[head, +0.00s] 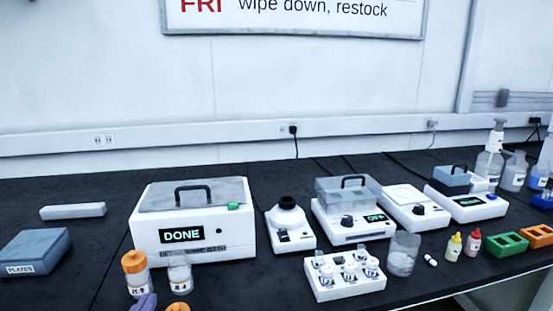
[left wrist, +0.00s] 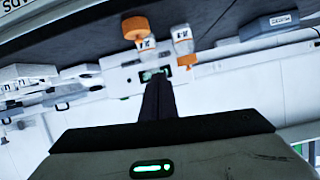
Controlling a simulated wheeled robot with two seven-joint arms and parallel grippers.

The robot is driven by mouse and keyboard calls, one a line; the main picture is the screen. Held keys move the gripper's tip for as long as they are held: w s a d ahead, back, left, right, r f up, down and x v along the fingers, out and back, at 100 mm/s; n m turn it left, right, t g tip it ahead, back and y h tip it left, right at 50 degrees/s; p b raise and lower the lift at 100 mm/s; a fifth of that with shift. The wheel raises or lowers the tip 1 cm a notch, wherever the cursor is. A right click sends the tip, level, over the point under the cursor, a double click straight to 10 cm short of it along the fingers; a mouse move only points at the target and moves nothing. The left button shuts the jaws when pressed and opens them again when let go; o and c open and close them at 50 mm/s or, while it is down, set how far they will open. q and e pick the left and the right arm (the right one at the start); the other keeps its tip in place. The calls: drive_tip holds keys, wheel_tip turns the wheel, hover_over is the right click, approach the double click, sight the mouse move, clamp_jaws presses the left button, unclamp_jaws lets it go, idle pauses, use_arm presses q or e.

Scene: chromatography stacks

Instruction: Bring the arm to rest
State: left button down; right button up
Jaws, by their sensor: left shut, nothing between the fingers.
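My left gripper (left wrist: 158,84) shows in the left wrist view as two dark fingers pressed together, shut with nothing between them. The fingers point toward the white bath with the green display (left wrist: 128,73), apart from it as far as I can tell. My right gripper is in neither view. The same bath (head: 194,248) reads DONE in the head view.
An orange-capped bottle (head: 135,276) and a clear bottle (head: 180,276) stand before the bath. A white vial rack (head: 345,287), a beaker (head: 402,256) and a grey plates box (head: 36,252) stand on the dark bench (head: 90,190). Several instruments line the back.

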use_arm(q)
drive_tip(key=s+f+m+g+h+b, duration=0.1)
drive_tip(key=s+f+m+g+h, duration=0.2)
drive_tip(key=s+f+g, duration=1.35)
drive_tip(key=d+f+t+h+b, duration=0.2)
drive_tip(key=d+f+t+b, duration=0.3)
drive_tip(key=f, duration=0.5)
drive_tip(key=d+f+t+h+b, duration=0.1)
drive_tip(key=d+f+t+b, duration=0.1)
drive_tip(key=f+t+b, duration=0.65)
use_arm(e)
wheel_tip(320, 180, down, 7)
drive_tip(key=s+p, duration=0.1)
drive_tip(key=p, duration=0.3)
use_arm(q)
wheel_tip(320, 180, up, 8)
drive_tip(key=g+p, duration=0.2)
drive_tip(key=p, duration=1.3)
drive_tip(key=shift+s+a+f+y, duration=0.2)
drive_tip(key=shift+s+a+y, duration=0.1)
drive_tip(key=shift+s+a, duration=0.15)
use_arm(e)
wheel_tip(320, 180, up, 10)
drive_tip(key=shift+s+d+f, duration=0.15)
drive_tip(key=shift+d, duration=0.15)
